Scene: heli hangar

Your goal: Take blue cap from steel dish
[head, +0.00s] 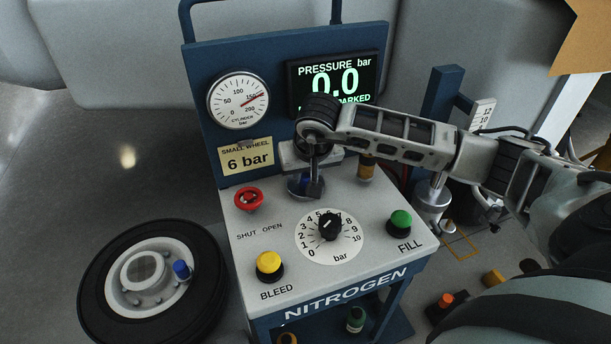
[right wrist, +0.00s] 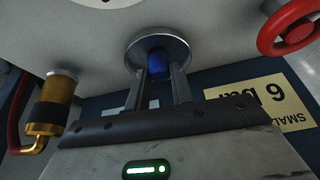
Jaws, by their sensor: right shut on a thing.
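The steel dish (head: 293,190) sits on the back of the grey nitrogen cart top, partly hidden by my right gripper (head: 314,188). In the right wrist view the dish (right wrist: 135,53) is round and shiny. The blue cap (right wrist: 157,64) is at the dish, between the two fingers of my right gripper (right wrist: 161,72), which is shut on it. In the head view only a bit of the cap (head: 305,181) shows beside a finger. I cannot tell whether the cap still touches the dish. My left gripper is not in view.
A brass fitting (head: 366,169) stands right of the dish; a red knob (head: 249,199) is on the left. The pressure dial (head: 344,247), yellow button (head: 269,264) and green button (head: 400,222) are in front. A wheel (head: 100,290) with another blue piece (head: 181,269) lies on the floor.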

